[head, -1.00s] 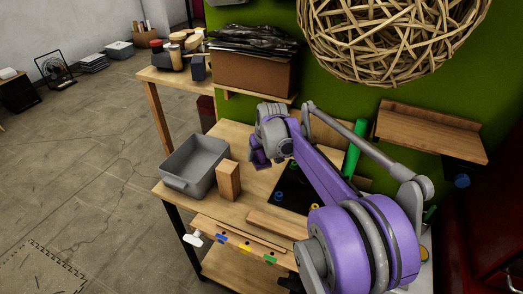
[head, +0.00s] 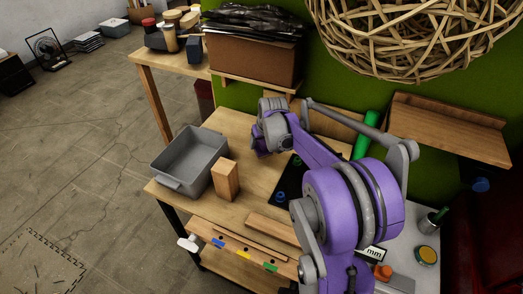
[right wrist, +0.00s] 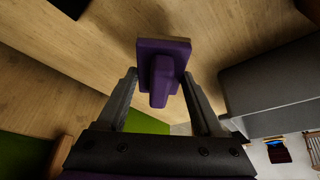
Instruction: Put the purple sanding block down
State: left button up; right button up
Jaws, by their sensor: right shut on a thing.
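The purple sanding block (right wrist: 162,50) is a flat plate with a raised grip, between the two fingers of my right gripper (right wrist: 158,78) in the right wrist view. The gripper is shut on it. In the head view my right gripper (head: 260,148) is over the back part of the wooden workbench (head: 228,122), right of the grey bin. The block is mostly hidden there by my purple arm. I cannot tell whether the block touches the bench top. My left gripper is not in view.
A grey bin (head: 163,180) and an upright wooden block (head: 226,178) stand left of my gripper. A dark mat (head: 277,203) with small coloured pieces lies in front. A woven cane ball (head: 415,40) hangs above right. Bare bench lies behind the bin.

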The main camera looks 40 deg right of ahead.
aim_at(261, 150)
jog(key=shift+f, duration=1.9)
jog(key=shift+f, duration=0.15)
jog(key=o, duration=1.4)
jog(key=v, duration=1.2)
